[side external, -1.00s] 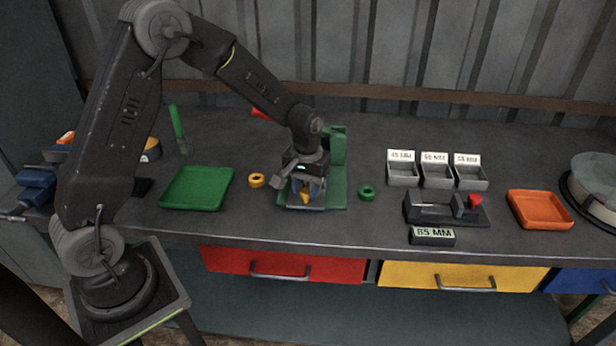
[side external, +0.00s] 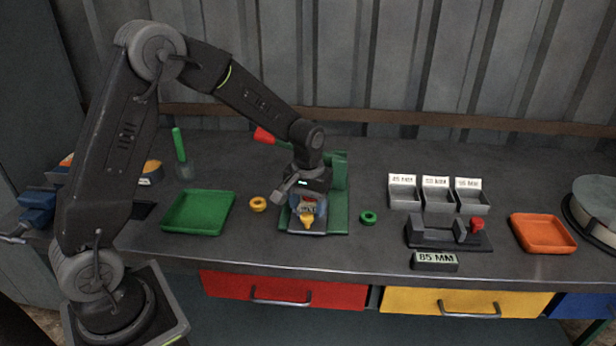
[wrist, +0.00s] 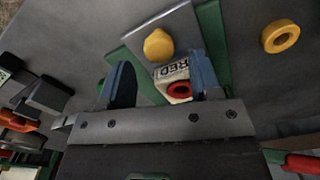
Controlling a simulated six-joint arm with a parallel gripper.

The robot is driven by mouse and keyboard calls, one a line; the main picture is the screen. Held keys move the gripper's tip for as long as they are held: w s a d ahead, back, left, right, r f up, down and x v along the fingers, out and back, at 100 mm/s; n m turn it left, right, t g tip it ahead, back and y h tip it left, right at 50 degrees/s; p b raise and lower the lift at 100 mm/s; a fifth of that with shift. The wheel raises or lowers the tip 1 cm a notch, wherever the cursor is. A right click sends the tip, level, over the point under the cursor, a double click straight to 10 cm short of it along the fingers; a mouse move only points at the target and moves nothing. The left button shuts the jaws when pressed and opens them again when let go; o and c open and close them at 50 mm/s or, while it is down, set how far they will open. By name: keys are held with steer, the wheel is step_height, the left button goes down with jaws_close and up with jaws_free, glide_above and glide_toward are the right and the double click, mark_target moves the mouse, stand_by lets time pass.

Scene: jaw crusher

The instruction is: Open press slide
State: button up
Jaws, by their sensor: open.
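The press stands mid-bench with a green base and post (side external: 340,190), a grey plate and a yellow knob (side external: 306,220) at its front. In the wrist view the yellow knob (wrist: 158,45) sits on the grey plate (wrist: 185,32), beyond the fingertips. My gripper (side external: 308,206) is open above the front of the press, pointing down. Its two blue fingers (wrist: 163,85) are apart. I cannot tell whether the fingers touch anything. The gripper hides part of the press.
A yellow ring (side external: 258,204) and a green ring (side external: 368,217) lie either side of the press. A red handle (side external: 265,135) rises behind. A green tray (side external: 198,232) is left; grey bins (side external: 438,198), a dark fixture (side external: 430,237) and an orange tray (side external: 543,250) are right.

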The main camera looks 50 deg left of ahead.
step_height(320, 180, up, 12)
steer(key=shift+f, duration=0.25)
steer(key=s+d+r+m+t, duration=0.2)
steer(key=s+r, duration=0.1)
steer(key=s, duration=0.8)
steer(key=s+d+r+m+t, duration=0.3)
steer(key=s, duration=0.8)
steer(key=shift+s+r+t, duration=0.25)
steer(key=shift+s+t, duration=0.05)
